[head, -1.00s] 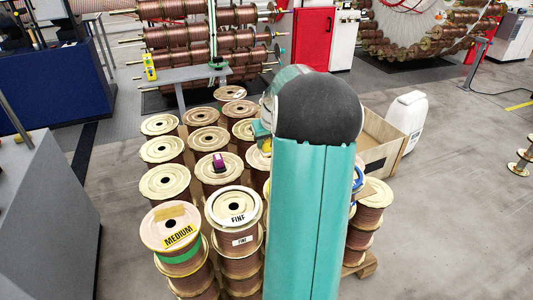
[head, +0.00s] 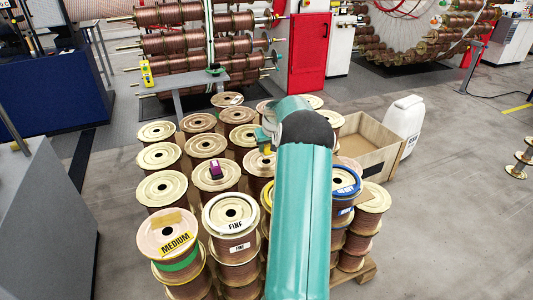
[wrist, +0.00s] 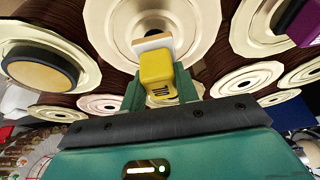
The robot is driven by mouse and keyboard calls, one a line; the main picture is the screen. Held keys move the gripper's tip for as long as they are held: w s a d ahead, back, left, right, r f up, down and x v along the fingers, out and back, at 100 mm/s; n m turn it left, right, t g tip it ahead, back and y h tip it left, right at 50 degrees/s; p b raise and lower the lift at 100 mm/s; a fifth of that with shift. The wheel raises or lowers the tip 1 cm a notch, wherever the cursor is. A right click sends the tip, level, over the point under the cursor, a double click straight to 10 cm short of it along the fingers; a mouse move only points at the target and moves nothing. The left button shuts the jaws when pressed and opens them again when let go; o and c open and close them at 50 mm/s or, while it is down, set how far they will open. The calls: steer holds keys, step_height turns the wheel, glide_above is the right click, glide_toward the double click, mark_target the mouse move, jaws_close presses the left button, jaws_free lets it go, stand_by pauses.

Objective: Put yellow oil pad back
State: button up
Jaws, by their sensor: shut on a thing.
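The yellow oil pad (wrist: 158,75) shows in the wrist view as a yellow block with dark lettering and a white pad at its far end. My gripper (wrist: 159,88) is shut on it, with a green finger on each side. Behind the pad is the pale flange of a copper spool (wrist: 205,20); I cannot tell whether they touch. In the head view my gripper (head: 265,138) is over the spool rows, and my own arm hides most of it and the pad.
A purple block (head: 216,170) sits on a nearby spool. Spools marked MEDIUM (head: 167,226) and FINE (head: 231,211) stand in front. A grey stand (head: 195,76) is behind the spools, near a yellow device (head: 146,73). A wooden crate (head: 377,160) and white jug (head: 403,125) are right.

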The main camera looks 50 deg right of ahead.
mark_target(266, 152)
steer(key=shift+w+d+f, duration=0.25)
steer(key=shift+w+f, duration=0.05)
steer(key=shift+f, duration=1.65)
steer(key=o, duration=1)
steer(key=shift+f, duration=0.15)
